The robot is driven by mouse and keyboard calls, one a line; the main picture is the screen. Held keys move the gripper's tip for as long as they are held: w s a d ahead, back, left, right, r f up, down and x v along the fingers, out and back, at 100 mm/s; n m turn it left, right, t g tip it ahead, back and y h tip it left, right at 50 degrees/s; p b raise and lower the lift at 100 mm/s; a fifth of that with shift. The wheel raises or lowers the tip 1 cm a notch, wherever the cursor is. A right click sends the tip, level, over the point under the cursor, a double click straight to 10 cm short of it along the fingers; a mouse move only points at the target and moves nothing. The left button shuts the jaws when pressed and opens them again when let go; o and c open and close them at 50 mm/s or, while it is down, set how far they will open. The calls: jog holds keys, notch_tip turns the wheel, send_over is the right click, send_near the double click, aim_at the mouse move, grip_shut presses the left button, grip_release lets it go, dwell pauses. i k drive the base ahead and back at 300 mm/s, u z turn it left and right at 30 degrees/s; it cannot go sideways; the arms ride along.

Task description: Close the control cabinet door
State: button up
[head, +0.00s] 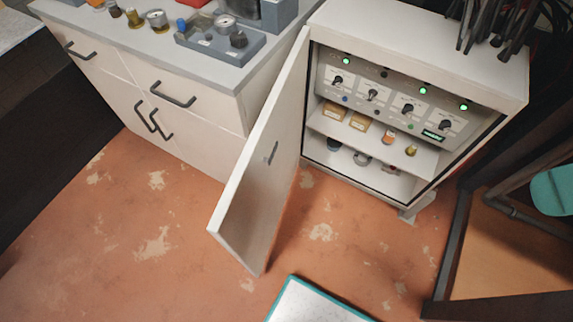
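The white control cabinet (424,38) stands at the right of the head view. Its door (258,178) is hinged on the left side of the opening and stands wide open, swung out toward me. A small dark handle (271,153) shows on the door's face. Inside are a panel (385,95) with several knobs and lit green lamps, and shelves (360,131) with small boxes and fittings. My gripper is not in view.
A white drawer cabinet (185,128) with a cluttered grey top stands left of the open door. A teal-edged board (315,303) is at the bottom edge. A dark-framed structure (510,235) is at the right. The orange, worn floor (150,245) is clear left of the door.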

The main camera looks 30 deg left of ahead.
aim_at(245, 220)
jog(key=z, duration=1.7)
jog(key=k, duration=1.15)
jog(key=u, duration=3.35)
